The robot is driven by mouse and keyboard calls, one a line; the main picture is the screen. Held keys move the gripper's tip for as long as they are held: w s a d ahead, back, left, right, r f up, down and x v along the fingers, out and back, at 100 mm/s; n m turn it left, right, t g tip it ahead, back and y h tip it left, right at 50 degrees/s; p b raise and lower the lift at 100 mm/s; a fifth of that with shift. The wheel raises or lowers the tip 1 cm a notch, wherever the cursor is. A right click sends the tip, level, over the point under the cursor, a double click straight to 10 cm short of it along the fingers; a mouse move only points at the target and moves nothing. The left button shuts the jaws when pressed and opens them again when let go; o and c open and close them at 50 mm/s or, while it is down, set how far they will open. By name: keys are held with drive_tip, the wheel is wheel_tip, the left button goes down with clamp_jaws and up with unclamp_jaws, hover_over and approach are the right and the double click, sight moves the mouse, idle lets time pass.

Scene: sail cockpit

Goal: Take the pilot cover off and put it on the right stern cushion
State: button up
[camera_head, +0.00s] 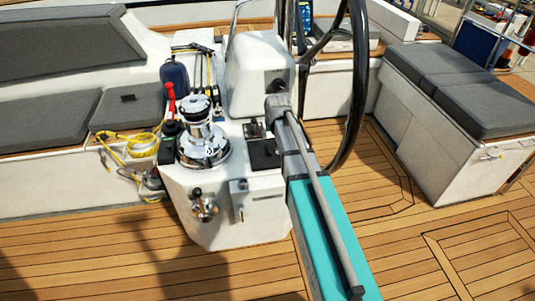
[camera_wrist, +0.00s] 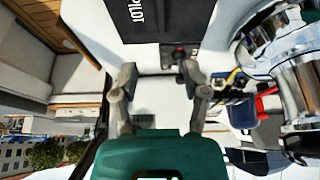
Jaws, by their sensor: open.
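The pilot cover (camera_wrist: 165,18) is a flat black panel with white "PILOT" lettering, cut off by the top edge of the wrist view. In the head view it appears as a small black square (camera_head: 264,155) on the white pedestal, just left of my arm. My gripper (camera_wrist: 160,83) is open, with white surface showing between its fingers. The cover lies beyond the fingertips, not between them. In the head view the fingers are not clear at the arm's far end. On the right bench lie two grey cushions, a nearer one (camera_head: 489,104) and a farther one (camera_head: 432,63); both look bare.
A chrome winch (camera_head: 204,140) stands left of the cover. The black steering wheel (camera_head: 354,90) rises between the pedestal and the right bench. Teak floor (camera_head: 370,165) is open before that bench.

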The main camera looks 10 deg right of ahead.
sight(269, 148)
drive_tip(key=shift+b+x, duration=3.5)
drive_tip(key=shift+x, duration=0.5)
drive_tip(key=shift+f, duration=0.15)
drive_tip(key=shift+b+x, duration=2.45)
drive_tip(key=shift+x, duration=0.05)
drive_tip(key=shift+s+a, duration=0.1)
drive_tip(key=shift+c, duration=0.3)
clamp_jaws()
